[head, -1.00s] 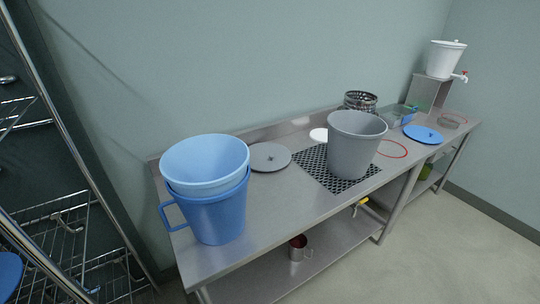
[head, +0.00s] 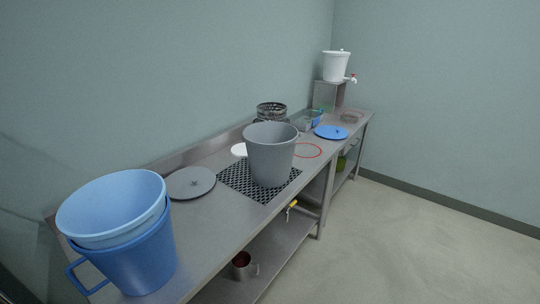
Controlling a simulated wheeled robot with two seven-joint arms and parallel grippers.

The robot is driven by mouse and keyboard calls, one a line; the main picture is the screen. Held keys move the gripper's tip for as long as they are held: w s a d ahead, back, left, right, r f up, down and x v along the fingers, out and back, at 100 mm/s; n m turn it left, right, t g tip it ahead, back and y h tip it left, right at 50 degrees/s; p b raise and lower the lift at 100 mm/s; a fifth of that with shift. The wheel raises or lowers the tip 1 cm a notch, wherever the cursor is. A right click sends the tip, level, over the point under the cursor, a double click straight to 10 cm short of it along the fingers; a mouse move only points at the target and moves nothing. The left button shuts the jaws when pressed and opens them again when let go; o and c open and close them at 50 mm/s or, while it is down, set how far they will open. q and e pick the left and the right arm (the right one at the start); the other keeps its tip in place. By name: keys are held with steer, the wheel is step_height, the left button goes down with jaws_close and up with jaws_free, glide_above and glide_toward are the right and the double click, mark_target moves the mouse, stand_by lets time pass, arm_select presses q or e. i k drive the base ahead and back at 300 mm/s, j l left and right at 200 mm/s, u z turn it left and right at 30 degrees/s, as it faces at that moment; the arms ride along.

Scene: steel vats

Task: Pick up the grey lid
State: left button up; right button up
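The grey lid (head: 191,183) is a flat round disc with a small knob in its middle. It lies on the steel table (head: 221,218), toward the wall side. It sits between the stacked blue buckets (head: 125,241) at the left and the grey bucket (head: 270,158) in the middle. The lid's top is in clear view and nothing rests on it. Neither of my grippers shows in the head view.
The grey bucket stands on a black perforated mat (head: 231,176). A blue lid (head: 330,132), a red ring (head: 310,151) and a wire basket (head: 271,111) are further right. A white bucket with a tap (head: 336,67) stands on a raised stand. The floor (head: 400,235) at right is clear.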

mark_target(187, 183)
steer(key=i+l+u, duration=0.1)
steer(key=u, duration=0.25)
steer(key=l+u, duration=0.2)
steer(key=u, duration=0.2)
